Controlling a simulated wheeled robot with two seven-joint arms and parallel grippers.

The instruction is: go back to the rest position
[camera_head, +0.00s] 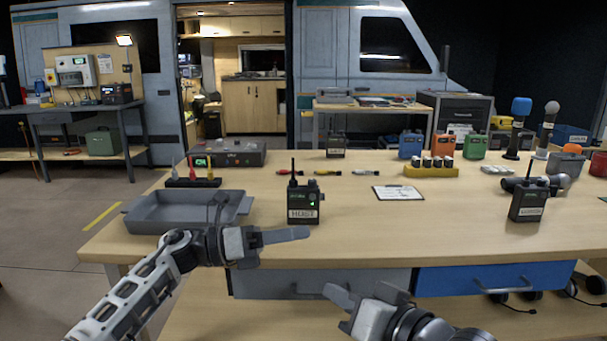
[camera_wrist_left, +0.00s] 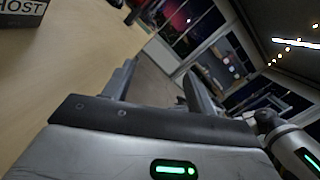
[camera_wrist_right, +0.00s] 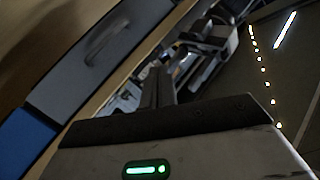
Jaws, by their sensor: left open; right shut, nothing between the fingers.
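My right gripper (camera_head: 340,296) is lower, in front of the grey drawer. It is shut and empty; its fingers (camera_wrist_right: 158,88) show together in the right wrist view.
The wooden table (camera_head: 350,240) carries a grey tray (camera_head: 188,212), a black HOST radio pack (camera_head: 304,203), another black radio pack (camera_head: 528,202) and a clipboard (camera_head: 398,193). A grey drawer (camera_head: 260,284) and a blue drawer (camera_head: 495,278) sit under its front edge.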

